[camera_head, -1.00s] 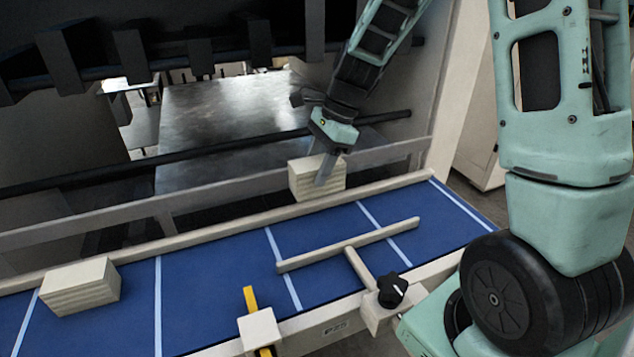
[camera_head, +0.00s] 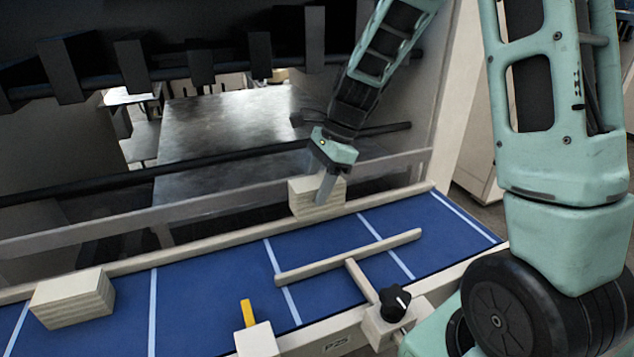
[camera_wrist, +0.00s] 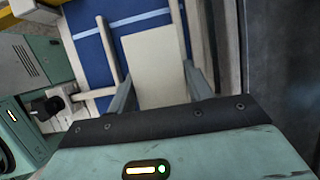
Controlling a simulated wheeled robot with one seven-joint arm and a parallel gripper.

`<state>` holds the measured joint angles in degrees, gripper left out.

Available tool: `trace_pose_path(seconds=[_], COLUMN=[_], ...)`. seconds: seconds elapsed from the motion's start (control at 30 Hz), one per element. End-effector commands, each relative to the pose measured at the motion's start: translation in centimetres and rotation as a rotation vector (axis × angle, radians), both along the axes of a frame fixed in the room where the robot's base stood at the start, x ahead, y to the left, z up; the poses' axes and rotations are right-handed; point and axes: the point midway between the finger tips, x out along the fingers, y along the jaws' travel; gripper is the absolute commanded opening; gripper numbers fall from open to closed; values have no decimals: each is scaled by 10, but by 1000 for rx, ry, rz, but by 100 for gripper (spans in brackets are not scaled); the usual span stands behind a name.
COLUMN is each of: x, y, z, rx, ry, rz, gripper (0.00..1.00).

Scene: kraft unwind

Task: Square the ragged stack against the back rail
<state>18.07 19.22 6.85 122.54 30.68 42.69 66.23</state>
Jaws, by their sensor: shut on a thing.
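A cream layered stack (camera_head: 303,198) is between the fingers of my gripper (camera_head: 325,192), which is shut on it. In the wrist view the held stack (camera_wrist: 155,62) shows as a pale block with one finger on each side. In the head view it overlaps the back rail (camera_head: 200,249), a cream strip along the belt's far edge. I cannot tell whether it touches the rail. A second cream stack (camera_head: 74,300), with visible layers, lies on the blue belt (camera_head: 205,295) at the left, close to the rail and apart from my gripper.
A cream T-shaped bar (camera_head: 348,256) with a black knob (camera_head: 395,303) stands over the belt in front of my gripper. A yellow strip (camera_head: 248,312) in a white block is at the front edge. A grey rail (camera_head: 215,206) runs behind. The belt between the stacks is clear.

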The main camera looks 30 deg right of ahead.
Motion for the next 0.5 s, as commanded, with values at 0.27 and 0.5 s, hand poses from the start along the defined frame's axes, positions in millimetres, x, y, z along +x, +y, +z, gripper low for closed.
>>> trace_pose_path(seconds=[0.27,0.5], x=[0,0], y=[0,0], z=[-9,-16], rx=[1,1], ry=[1,1], rz=[-1,-1], gripper=[24,24])
